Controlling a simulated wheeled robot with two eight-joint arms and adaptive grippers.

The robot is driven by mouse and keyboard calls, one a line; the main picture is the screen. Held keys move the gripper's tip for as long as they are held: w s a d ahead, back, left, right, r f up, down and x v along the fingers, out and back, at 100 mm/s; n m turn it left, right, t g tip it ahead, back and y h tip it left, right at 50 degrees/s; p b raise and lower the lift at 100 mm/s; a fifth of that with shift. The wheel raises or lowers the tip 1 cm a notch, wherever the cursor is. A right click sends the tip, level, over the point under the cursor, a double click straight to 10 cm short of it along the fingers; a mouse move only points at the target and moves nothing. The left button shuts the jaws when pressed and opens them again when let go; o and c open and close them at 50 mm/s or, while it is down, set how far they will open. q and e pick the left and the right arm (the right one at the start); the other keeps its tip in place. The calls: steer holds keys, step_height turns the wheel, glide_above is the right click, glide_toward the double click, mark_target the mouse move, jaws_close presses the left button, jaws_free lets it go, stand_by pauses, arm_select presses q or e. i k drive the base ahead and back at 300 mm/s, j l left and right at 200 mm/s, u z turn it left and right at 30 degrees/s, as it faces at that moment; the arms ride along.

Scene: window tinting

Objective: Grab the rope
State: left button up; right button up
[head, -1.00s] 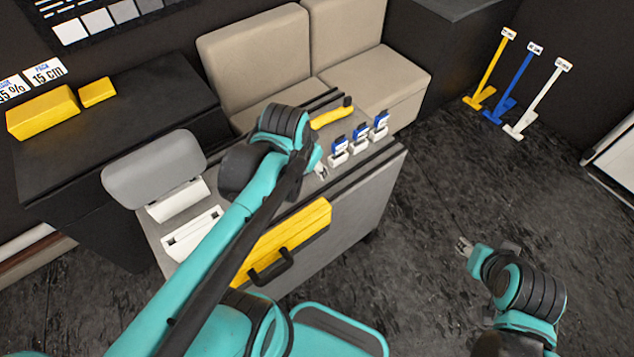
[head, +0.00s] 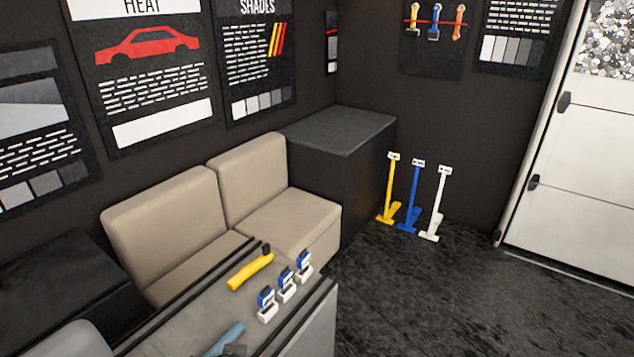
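I see no rope that I can make out in the head view. Neither of my grippers shows in it. A blue-grey shape with a dark part (head: 226,338) is cut off at the bottom edge, over the grey bench top; I cannot tell what it is.
The grey bench (head: 208,296) carries a yellow tool with a black end (head: 250,269) and several small blue-and-white items (head: 286,285). Beige seats (head: 270,215) and a dark cabinet (head: 340,130) stand behind. Yellow (head: 390,190), blue (head: 412,195) and white (head: 437,205) long-handled tools lean right. Dark floor (head: 440,300) is clear.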

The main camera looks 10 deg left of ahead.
mark_target(235, 283)
steer(key=i+l, duration=0.6)
steer(key=i, duration=0.2)
